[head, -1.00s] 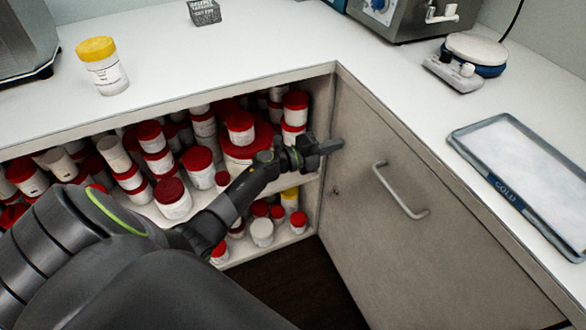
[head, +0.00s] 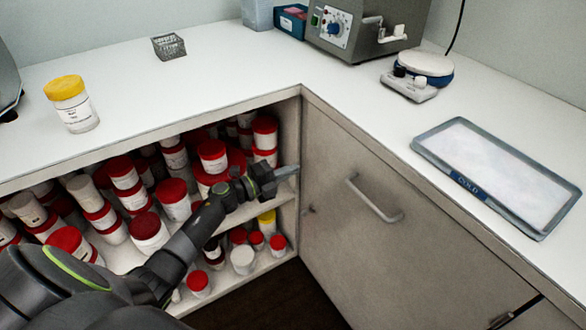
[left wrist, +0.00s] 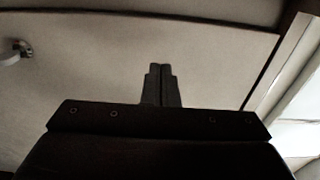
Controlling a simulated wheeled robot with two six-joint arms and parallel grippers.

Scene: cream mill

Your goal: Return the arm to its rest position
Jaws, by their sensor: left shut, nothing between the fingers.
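My left arm comes in from the lower left of the head view and reaches across the front of the open shelves. My left gripper (head: 286,172) is at the end of it, just left of the cabinet door and in front of the shelf edge. In the left wrist view its fingers (left wrist: 162,84) are together with nothing between them, against a plain grey-beige panel. My right gripper is not in view.
Shelves (head: 275,207) hold several red-lidded jars. The cabinet door (head: 400,255) has a metal handle (head: 375,200). On the white counter stand a yellow-lidded jar (head: 73,104), a wire basket (head: 168,46), a stirrer plate (head: 418,72) and a COLD tray (head: 429,150).

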